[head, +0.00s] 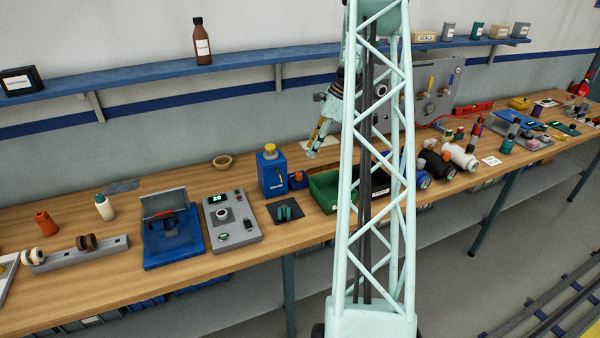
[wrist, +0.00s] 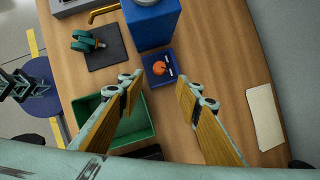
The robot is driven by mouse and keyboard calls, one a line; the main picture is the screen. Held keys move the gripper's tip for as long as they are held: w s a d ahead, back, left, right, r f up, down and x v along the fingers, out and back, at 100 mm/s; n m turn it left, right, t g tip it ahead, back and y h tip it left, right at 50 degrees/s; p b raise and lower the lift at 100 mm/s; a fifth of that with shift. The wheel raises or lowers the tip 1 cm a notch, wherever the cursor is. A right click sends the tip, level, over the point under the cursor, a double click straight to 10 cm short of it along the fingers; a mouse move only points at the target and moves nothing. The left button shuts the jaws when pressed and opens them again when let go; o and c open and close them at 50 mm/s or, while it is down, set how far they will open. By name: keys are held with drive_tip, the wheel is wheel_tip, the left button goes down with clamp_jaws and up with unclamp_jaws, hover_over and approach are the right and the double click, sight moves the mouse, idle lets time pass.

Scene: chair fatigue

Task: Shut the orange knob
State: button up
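The orange knob (wrist: 158,68) sits on a small dark blue base (wrist: 161,76) on the wooden bench, with a small light marking beside it. In the head view the knob (head: 298,175) stands just right of a tall blue unit with a yellow top. My gripper (wrist: 159,83) is open and empty. In the wrist view its two fingers are spread wide, with the knob a little beyond the gap between their tips. In the head view my gripper (head: 314,151) hangs above the bench, right of the knob and apart from it.
The blue unit (wrist: 152,22) stands right behind the knob's base. A green bin (wrist: 142,120) is close beside it, under my left finger in the wrist view. A dark mat (wrist: 100,55) holds a teal caster. A white sheet (wrist: 265,117) lies right; the wood between is clear.

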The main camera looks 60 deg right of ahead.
sight(299, 173)
drive_tip(key=shift+x, duration=6.65)
drive_tip(key=shift+c, duration=0.7)
drive_tip(key=c, duration=0.7)
